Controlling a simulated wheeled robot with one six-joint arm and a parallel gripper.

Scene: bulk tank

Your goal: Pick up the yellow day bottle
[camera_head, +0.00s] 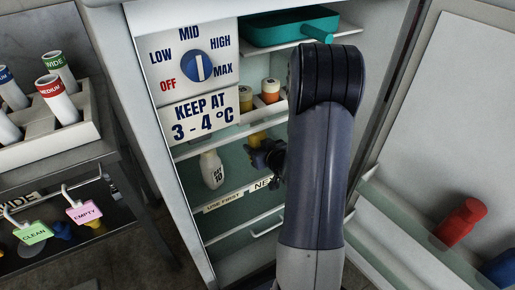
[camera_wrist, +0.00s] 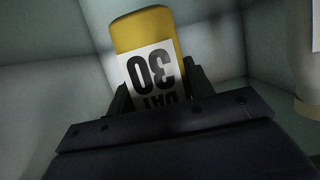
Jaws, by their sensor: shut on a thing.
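The yellow day bottle (camera_wrist: 146,35) has a white label reading "DAY 30", upside down in the wrist view. My gripper (camera_wrist: 155,95) is shut on it, with a dark finger on each side of the bottle's labelled part. In the head view my gripper (camera_head: 268,155) is inside the open fridge, at the shelf with the strips. A yellow part of the bottle (camera_head: 257,138) shows just above the gripper there. My arm hides the right part of the shelf.
A white bottle (camera_head: 211,169) marked 10 stands left of my gripper. The open fridge door (camera_head: 440,120) is at the right, holding a red bottle (camera_head: 460,222).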

